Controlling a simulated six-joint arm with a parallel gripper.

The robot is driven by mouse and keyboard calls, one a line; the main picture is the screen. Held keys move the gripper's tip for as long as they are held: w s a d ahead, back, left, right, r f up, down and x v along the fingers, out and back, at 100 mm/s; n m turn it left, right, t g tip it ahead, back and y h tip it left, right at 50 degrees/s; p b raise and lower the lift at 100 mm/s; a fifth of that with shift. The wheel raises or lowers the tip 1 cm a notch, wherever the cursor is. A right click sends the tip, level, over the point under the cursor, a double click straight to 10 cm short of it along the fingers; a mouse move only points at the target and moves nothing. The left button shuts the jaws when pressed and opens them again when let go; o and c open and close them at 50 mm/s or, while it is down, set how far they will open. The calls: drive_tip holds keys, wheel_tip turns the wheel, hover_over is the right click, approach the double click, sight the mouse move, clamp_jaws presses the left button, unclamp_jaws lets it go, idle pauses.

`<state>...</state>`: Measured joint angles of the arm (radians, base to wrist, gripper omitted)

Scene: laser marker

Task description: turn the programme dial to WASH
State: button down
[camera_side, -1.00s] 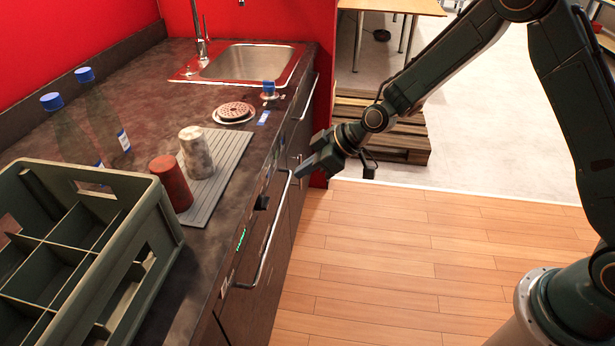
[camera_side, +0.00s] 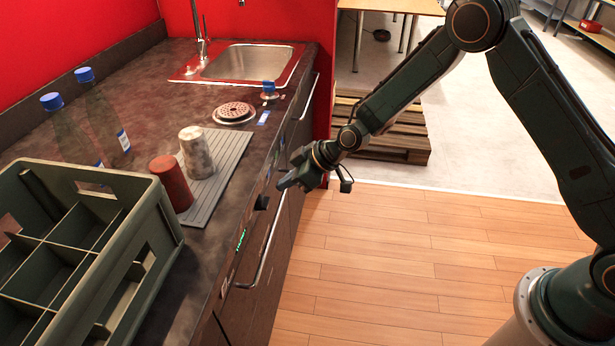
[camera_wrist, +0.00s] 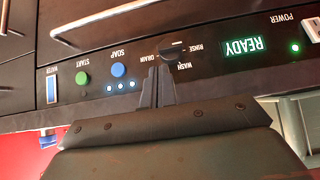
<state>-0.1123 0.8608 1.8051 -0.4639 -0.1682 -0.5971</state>
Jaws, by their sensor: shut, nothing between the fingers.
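The programme dial (camera_wrist: 172,51) is a black knob on the dark front panel in the wrist view. White words DRAIN, WASH and RINSE stand around it. I cannot tell for sure which word its pointer faces. My gripper (camera_wrist: 158,70) is shut and empty, its two dark fingertips together just below the dial and slightly to its left, near DRAIN. Whether they touch the dial is unclear. In the side view my gripper (camera_side: 282,184) is close to the counter's front panel, beyond a small black knob (camera_side: 262,202) that looks like the dial.
The panel has a green START button (camera_wrist: 82,79), a blue SOAP button (camera_wrist: 118,70), several lit blue dots and a green READY display (camera_wrist: 246,48). A bar handle (camera_wrist: 95,20) runs near the dial. A crate (camera_side: 150,230) and cups stand on the counter.

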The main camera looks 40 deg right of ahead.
sight(267, 199)
drive_tip(key=shift+x, duration=2.1)
drive_tip(key=shift+w+d+f+m+g+y, duration=0.2)
drive_tip(key=shift+w+d+m+g+y, duration=0.1)
drive_tip(key=shift+m+g+y, duration=0.4)
drive_tip(key=shift+d+f+y, duration=0.1)
drive_tip(key=shift+f+y, duration=0.05)
drive_tip(key=shift+y, duration=0.15)
drive_tip(key=shift+w+d+f+m+g+y, duration=0.15)
drive_tip(key=shift+f+m+g+y, duration=0.15)
drive_tip(key=shift+m+g+y, duration=0.25)
drive_tip(key=shift+w+d+f+m+g+y, duration=0.15)
drive_tip(key=shift+f+m+g+y, duration=0.15)
drive_tip(key=shift+g+y, duration=0.4)
drive_tip(key=shift+w+f, duration=0.15)
drive_tip(key=shift+f, duration=0.5)
drive_tip(key=shift+r, duration=0.1)
